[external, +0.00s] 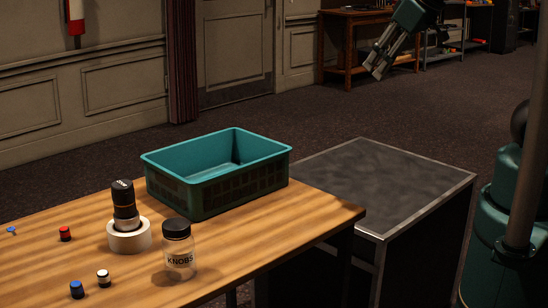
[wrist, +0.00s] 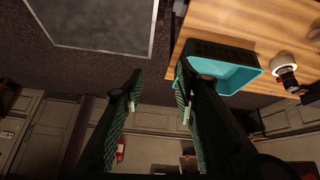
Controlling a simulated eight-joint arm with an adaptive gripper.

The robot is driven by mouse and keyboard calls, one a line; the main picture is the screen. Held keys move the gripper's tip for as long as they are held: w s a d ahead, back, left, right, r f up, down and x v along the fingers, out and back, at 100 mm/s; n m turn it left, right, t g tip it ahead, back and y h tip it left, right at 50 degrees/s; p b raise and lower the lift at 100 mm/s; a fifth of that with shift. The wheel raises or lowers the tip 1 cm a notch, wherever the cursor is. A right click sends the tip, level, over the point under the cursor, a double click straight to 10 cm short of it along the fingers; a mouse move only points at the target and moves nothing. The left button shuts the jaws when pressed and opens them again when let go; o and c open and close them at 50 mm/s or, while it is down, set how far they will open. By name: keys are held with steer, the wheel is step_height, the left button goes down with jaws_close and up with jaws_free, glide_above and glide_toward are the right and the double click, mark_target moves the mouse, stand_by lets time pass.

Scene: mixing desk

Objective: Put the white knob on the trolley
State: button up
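The white knob (external: 103,278) stands on the wooden desk near its front left, a small white piece with a dark base. I cannot make it out in the wrist view. The trolley (external: 400,190) has a dark grey top with a metal edge and stands at the right end of the desk; its bare top also shows in the wrist view (wrist: 105,22). My gripper (external: 376,66) is high up beyond the trolley, far from the knob. In the wrist view its two fingers (wrist: 157,85) are apart with nothing between them.
On the desk (external: 285,245) are a teal crate (external: 215,195), a roll of tape (external: 129,238) with a black cylinder (external: 123,204) in it, a jar labelled KNOBS (external: 179,258), a red knob (external: 65,234), a blue knob (external: 77,290) and a blue pin (external: 12,230).

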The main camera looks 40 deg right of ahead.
steer(key=shift+s+d+f+m, duration=0.65)
steer(key=shift+s+d+m, duration=0.25)
steer(key=shift+s, duration=0.1)
stand_by(0.7)
